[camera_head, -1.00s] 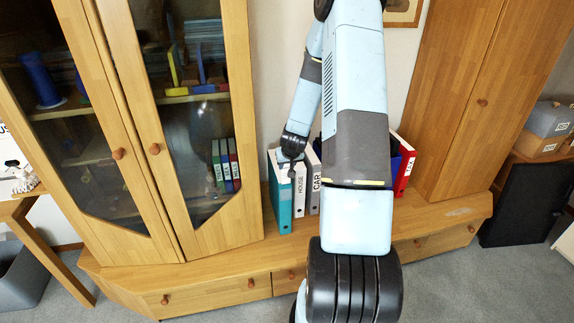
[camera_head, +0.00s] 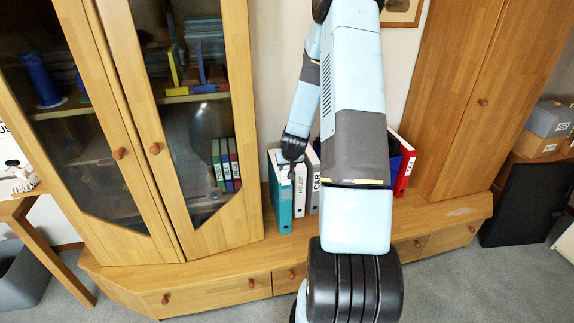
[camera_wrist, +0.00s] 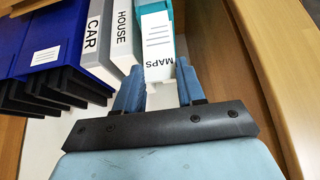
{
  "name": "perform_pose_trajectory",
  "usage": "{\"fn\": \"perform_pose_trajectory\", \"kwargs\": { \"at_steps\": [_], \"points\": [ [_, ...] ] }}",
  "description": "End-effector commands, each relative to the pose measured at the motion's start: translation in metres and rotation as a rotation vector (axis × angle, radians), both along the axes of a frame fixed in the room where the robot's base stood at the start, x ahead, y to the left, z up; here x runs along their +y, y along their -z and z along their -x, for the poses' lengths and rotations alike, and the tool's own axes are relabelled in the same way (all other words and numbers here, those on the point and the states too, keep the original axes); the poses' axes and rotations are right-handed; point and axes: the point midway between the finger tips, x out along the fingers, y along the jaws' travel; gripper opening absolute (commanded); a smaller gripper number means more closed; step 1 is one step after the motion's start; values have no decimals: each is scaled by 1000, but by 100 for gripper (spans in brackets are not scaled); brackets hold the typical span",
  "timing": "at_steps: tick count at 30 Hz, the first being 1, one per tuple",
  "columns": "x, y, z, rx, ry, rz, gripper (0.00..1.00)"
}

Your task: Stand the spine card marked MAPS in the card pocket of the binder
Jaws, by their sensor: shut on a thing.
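The white spine card (camera_wrist: 157,38), with the word MAPS at its near end, is between the fingers of my gripper (camera_wrist: 160,75) in the wrist view. My gripper is shut on that end of it. The card lies over the spine side of the teal binder (camera_wrist: 180,22), which shows around it. The teal binder also stands upright on the bench in the head view (camera_head: 280,207), at the left end of the row, with my gripper (camera_head: 290,170) at its upper part. I cannot tell whether the card is inside the pocket, as the pocket's edges are not clear.
A white binder marked HOUSE (camera_wrist: 122,35) stands beside the teal one, then a grey binder marked CAR (camera_wrist: 93,40) and a blue one (camera_wrist: 45,50). A red binder (camera_head: 405,168) leans at the right. A glass-door cabinet (camera_head: 180,130) stands to the left.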

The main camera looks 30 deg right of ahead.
Motion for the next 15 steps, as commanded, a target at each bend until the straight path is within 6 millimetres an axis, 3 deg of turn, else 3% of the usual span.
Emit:
{"fn": "perform_pose_trajectory", "kwargs": {
  "at_steps": [15],
  "points": [
    [-1,17,0,0,0,0,0]
  ]
}}
